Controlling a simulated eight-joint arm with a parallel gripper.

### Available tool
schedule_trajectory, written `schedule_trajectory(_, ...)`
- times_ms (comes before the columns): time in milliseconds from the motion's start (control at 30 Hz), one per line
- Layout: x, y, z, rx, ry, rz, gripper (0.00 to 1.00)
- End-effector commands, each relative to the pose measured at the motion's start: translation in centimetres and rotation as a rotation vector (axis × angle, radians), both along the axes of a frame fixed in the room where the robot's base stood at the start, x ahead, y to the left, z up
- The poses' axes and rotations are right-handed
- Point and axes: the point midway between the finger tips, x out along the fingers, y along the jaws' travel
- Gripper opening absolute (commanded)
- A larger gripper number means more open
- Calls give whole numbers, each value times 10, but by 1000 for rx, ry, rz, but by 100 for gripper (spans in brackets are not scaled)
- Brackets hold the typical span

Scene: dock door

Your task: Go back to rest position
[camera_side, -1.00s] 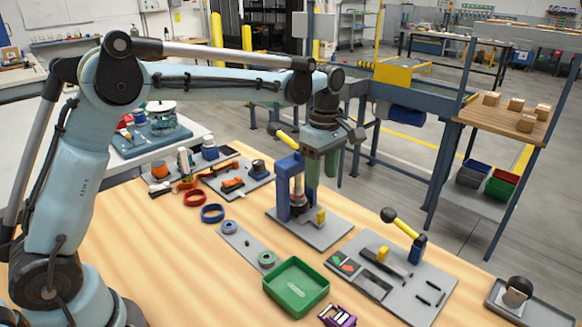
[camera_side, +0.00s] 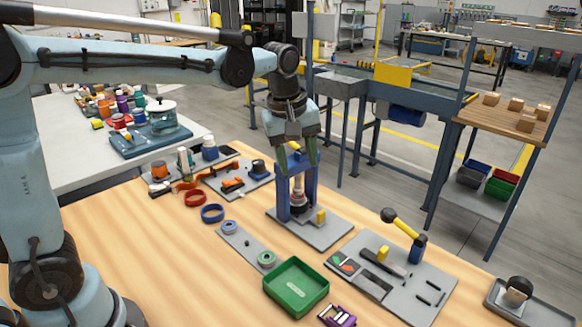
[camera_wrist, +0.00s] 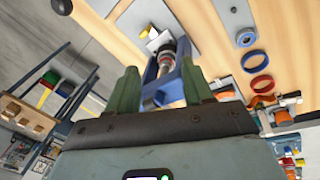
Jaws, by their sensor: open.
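My gripper (camera_side: 298,158) is open and points down above the blue press fixture (camera_side: 283,192) on its grey plate. Its green fingers also show in the wrist view (camera_wrist: 160,92), spread apart with the blue frame of the fixture (camera_wrist: 165,85) visible beyond and between them. In the side view the fingertips overlap the top of the fixture; I cannot tell whether they touch it. No object is seen held between the fingers.
A green tray (camera_side: 297,288) and a grey tool board (camera_side: 392,280) with a yellow-handled lever lie on the wooden table. Blue ring (camera_side: 212,214) and red ring (camera_side: 195,198) lie left of the fixture. A conveyor frame (camera_side: 345,85) stands behind.

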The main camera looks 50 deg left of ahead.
Motion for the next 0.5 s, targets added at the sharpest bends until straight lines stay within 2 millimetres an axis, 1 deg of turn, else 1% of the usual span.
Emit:
schedule_trajectory(33,-13,2,2,14,-29,-66,51)
schedule_trajectory(167,-39,7,4,64,-107,-253,51)
schedule_trajectory(267,-60,11,2,113,-167,-395,51)
schedule_trajectory(367,-79,14,-3,172,-223,-533,51)
schedule_trajectory(500,-105,17,-15,267,-295,-717,51)
